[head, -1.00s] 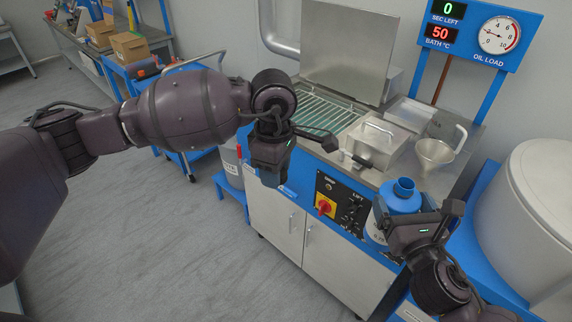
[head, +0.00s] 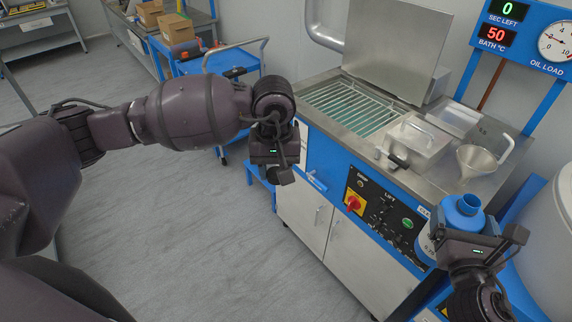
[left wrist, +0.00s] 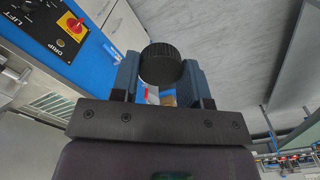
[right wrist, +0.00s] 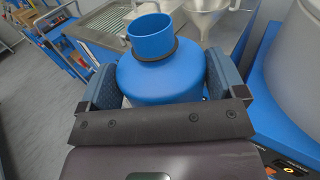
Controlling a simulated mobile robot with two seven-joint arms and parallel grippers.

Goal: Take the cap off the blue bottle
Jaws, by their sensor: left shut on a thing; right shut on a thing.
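The blue bottle (head: 452,219) is at the lower right of the head view, upright. My right gripper (head: 478,240) is shut on it. In the right wrist view the blue bottle (right wrist: 160,80) sits between the two fingers, with its neck open and uncapped and a dark ring around the neck's base. My left gripper (head: 276,168) is to the left of the machine, well apart from the bottle. In the left wrist view it is shut on a black ribbed cap (left wrist: 160,64), held between the fingertips. In the head view the cap cannot be made out.
The machine's steel top holds a wire rack (head: 350,106), a lidded steel box (head: 414,146) and a funnel (head: 476,164). Its front has a control panel (head: 384,212). A large white drum (head: 550,200) stands at the right. Grey floor (head: 190,235) is clear at the left.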

